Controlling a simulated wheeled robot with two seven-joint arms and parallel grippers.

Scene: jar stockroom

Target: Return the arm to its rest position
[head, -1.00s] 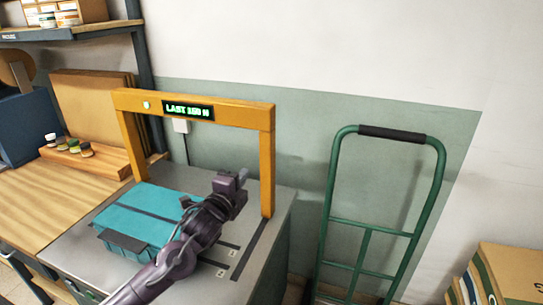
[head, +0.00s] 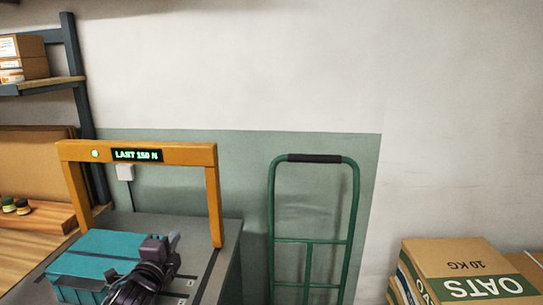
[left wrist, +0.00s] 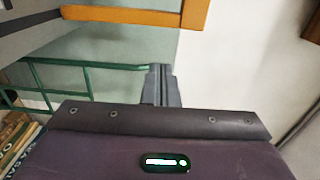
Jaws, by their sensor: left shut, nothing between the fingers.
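My left arm comes up from the bottom left in the head view, in front of a teal box on a grey bench. My left gripper (head: 175,241) is over the right side of the bench, below the orange frame. In the left wrist view its two fingers (left wrist: 160,84) are together with nothing between them. My right gripper is in neither view.
The orange frame (head: 137,152) with a lit "LAST 150 N" display stands over the teal box (head: 92,255) on the grey bench (head: 125,222). A green hand truck (head: 311,241) leans at the wall to the right. An oats carton (head: 468,260) is at the lower right. A shelf (head: 60,84) is at upper left.

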